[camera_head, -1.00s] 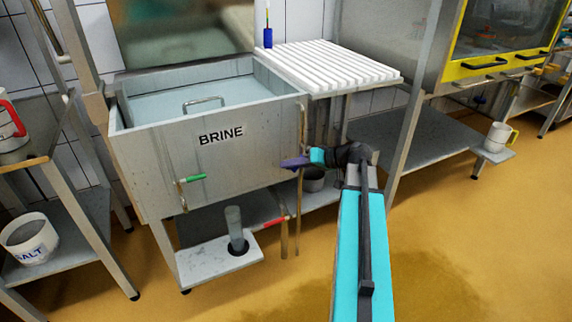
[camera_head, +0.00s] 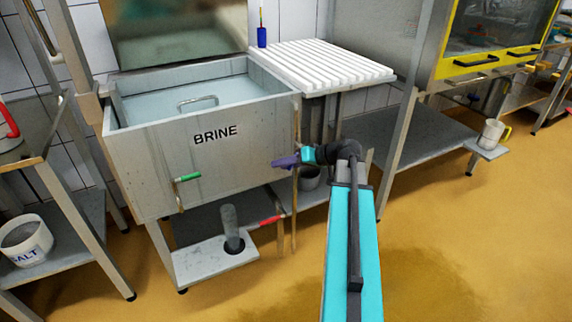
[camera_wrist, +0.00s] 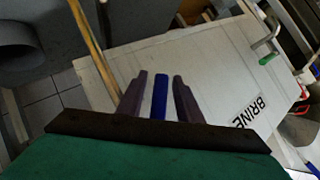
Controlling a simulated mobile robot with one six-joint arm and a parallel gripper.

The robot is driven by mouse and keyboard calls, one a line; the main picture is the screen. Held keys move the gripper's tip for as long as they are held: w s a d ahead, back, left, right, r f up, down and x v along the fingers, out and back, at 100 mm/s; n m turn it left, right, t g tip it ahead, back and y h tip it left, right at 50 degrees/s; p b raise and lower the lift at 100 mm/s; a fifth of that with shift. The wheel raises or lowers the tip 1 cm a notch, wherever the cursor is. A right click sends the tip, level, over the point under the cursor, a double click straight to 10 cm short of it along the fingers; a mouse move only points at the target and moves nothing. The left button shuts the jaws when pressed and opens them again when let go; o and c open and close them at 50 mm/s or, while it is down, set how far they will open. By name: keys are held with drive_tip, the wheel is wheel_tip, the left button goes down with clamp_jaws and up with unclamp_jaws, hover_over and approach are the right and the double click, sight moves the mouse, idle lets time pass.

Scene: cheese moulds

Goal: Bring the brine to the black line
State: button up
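The metal brine tank (camera_head: 165,165) is labelled BRINE and holds pale liquid (camera_head: 165,105) with a metal bar loop (camera_head: 197,103) in it. I cannot make out a black line. A green-handled valve (camera_head: 187,177) is on its front, and a red handle (camera_head: 270,221) is low at its right. My gripper (camera_head: 286,161) is at the tank's front right corner. In the wrist view its purple fingers (camera_wrist: 157,97) stand either side of a blue bar (camera_wrist: 160,98), with narrow gaps visible. What the bar belongs to is hidden. The tank front fills much of that view.
A slatted white rack (camera_head: 320,65) adjoins the tank. A grey upright tube (camera_head: 231,225) stands on a low shelf below. A salt bucket (camera_head: 25,240) sits on the left shelf, and a white jug (camera_head: 491,133) on the right. The floor in front is clear.

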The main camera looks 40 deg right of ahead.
drive_tip(key=shift+s+d+r, duration=0.1)
drive_tip(key=p+v, duration=0.3)
drive_tip(key=v, duration=1)
drive_tip(key=shift+s, duration=0.25)
drive_tip(key=shift+r, duration=0.15)
idle(6.2)
